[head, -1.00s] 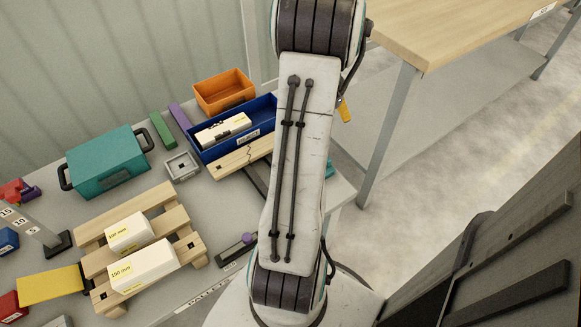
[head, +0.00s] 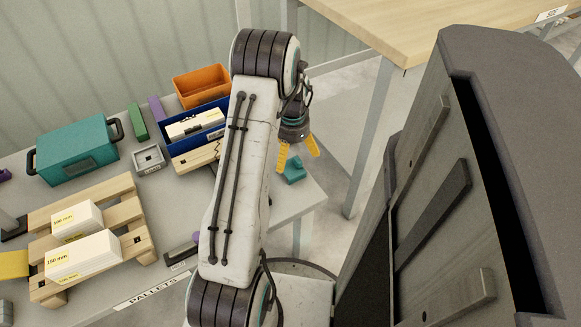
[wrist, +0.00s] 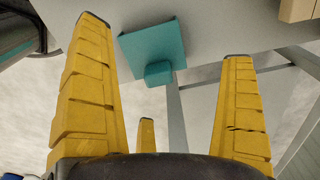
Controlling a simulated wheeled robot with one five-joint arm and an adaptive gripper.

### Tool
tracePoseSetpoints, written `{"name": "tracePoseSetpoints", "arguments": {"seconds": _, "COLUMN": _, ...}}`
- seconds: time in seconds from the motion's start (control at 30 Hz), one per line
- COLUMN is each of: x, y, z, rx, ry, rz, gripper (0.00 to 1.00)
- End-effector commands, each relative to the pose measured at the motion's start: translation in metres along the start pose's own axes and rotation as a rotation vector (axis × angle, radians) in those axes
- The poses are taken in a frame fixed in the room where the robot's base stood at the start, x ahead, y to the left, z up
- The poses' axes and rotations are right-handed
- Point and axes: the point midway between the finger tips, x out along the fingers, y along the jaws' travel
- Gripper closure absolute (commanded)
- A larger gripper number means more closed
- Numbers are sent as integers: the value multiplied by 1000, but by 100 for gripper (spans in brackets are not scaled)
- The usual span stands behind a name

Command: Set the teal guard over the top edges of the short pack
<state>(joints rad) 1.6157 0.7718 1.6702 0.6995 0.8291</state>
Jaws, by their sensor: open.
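The teal guard (head: 293,171) lies near the right end of the grey table. It is a flat teal piece with a small block on it, and also shows in the wrist view (wrist: 152,48) between and beyond the fingers. My gripper (head: 299,160) is open and empty, its yellow fingers close to the guard in the head view; I cannot tell whether they touch it. The white pack marked 100 mm (head: 79,222), the smaller-numbered one, stands on the wooden pallet at left. The white pack marked 150 mm (head: 85,258) stands in front of it.
A wooden pallet (head: 139,240) carries both packs. A teal case (head: 77,150), a grey square tray (head: 149,159), an orange bin (head: 201,86) and a blue bin (head: 222,105) stand behind. A wooden bench (head: 430,30) is at back right. A dark panelled structure fills the right.

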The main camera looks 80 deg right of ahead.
Motion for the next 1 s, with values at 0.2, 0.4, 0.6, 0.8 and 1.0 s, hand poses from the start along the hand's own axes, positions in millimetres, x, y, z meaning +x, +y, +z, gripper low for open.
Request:
{"name": "tracePoseSetpoints", "arguments": {"seconds": 0.2, "x": 12, "y": 2, "z": 0, "rx": -1, "ry": -1, "rz": 1, "gripper": 1}}
{"name": "tracePoseSetpoints", "arguments": {"seconds": 0.4, "x": 35, "y": 6, "z": 0, "rx": -1, "ry": -1, "rz": 2, "gripper": 1}}
{"name": "tracePoseSetpoints", "arguments": {"seconds": 0.6, "x": 55, "y": 6, "z": 0, "rx": -2, "ry": -1, "rz": 1, "gripper": 1}}
{"name": "tracePoseSetpoints", "arguments": {"seconds": 0.8, "x": 56, "y": 6, "z": 0, "rx": -2, "ry": 0, "rz": 0, "gripper": 1}}
{"name": "tracePoseSetpoints", "arguments": {"seconds": 1.0, "x": 56, "y": 6, "z": 0, "rx": -2, "ry": 0, "rz": 0, "gripper": 12}}
